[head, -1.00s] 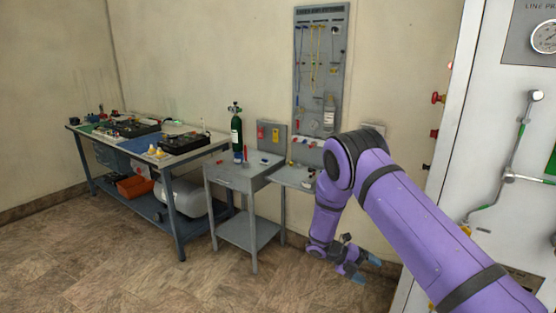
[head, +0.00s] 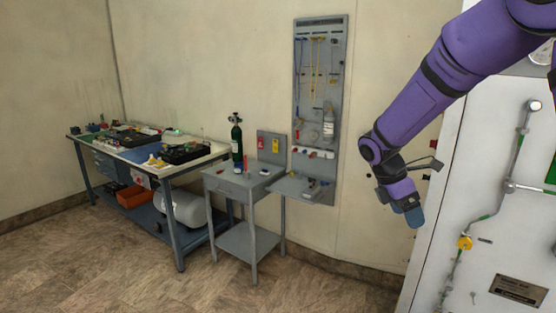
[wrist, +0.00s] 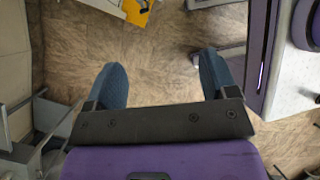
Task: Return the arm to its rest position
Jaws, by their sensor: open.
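My purple arm (head: 440,85) comes in from the top right in the head view and bends downward at the elbow. My gripper (head: 415,216) hangs at its lower end, pointing down, in front of the wall and beside the white panel. In the wrist view my gripper (wrist: 161,85) shows two blue fingertips set wide apart, with nothing between them but the brown tiled floor well below. It is open and empty.
A small grey table (head: 225,183) with a green cylinder (head: 236,140), a tool board (head: 300,90) and a long workbench (head: 135,150) stand to the left. Floor in front is clear.

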